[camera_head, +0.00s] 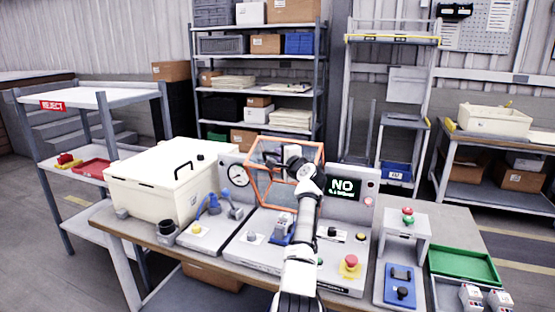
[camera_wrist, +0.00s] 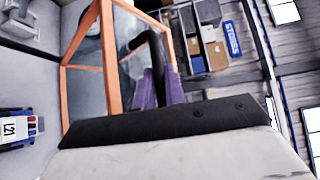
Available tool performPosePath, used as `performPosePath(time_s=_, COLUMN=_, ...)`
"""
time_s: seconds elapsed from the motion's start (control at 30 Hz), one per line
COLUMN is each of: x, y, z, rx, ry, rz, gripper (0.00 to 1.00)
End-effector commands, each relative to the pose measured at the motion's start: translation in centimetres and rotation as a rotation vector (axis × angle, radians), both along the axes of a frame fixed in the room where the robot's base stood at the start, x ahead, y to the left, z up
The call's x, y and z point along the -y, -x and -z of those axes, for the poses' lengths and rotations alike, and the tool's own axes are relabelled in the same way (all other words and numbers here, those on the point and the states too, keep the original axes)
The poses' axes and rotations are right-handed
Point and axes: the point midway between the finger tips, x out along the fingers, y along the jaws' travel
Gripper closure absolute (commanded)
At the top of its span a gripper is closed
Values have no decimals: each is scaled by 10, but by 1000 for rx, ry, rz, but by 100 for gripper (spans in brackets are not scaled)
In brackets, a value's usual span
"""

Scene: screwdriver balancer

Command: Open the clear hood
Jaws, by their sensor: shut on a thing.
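The clear hood (camera_head: 262,186) has an orange frame and stands tilted over the back of the middle bench station. Its orange frame also shows in the wrist view (camera_wrist: 112,55), with clear panes between the bars. The hood's black handle (camera_wrist: 154,48) runs between my gripper's purple fingers. My gripper (camera_wrist: 162,90) is shut on that handle. In the head view my arm reaches up from the front, and its hand (camera_head: 293,153) covers part of the hood and hides the fingertips. A blue unit (camera_head: 283,228) sits below and in front of the hood, and its label shows in the wrist view (camera_wrist: 18,130).
A cream lidded box (camera_head: 160,185) stands left of the hood, near a round gauge (camera_head: 238,174). A red emergency button (camera_head: 351,261) and a green tray (camera_head: 464,266) are further right. Shelves stand behind.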

Motion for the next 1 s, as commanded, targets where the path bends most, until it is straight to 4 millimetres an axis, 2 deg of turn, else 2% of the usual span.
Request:
performPosePath(time_s=0.3, x=4, y=-11, z=-6, rx=-34, ry=-13, rz=0, gripper=100)
performPosePath(time_s=0.77, x=4, y=-12, z=-5, rx=-40, ry=-14, rz=0, gripper=100)
performPosePath(time_s=0.8, x=4, y=-12, z=-4, rx=-40, ry=-14, rz=0, gripper=83)
performPosePath(time_s=0.93, x=4, y=-12, z=-4, rx=-39, ry=-13, rz=0, gripper=67)
performPosePath(time_s=1.0, x=4, y=-12, z=-4, rx=-39, ry=-13, rz=0, gripper=67)
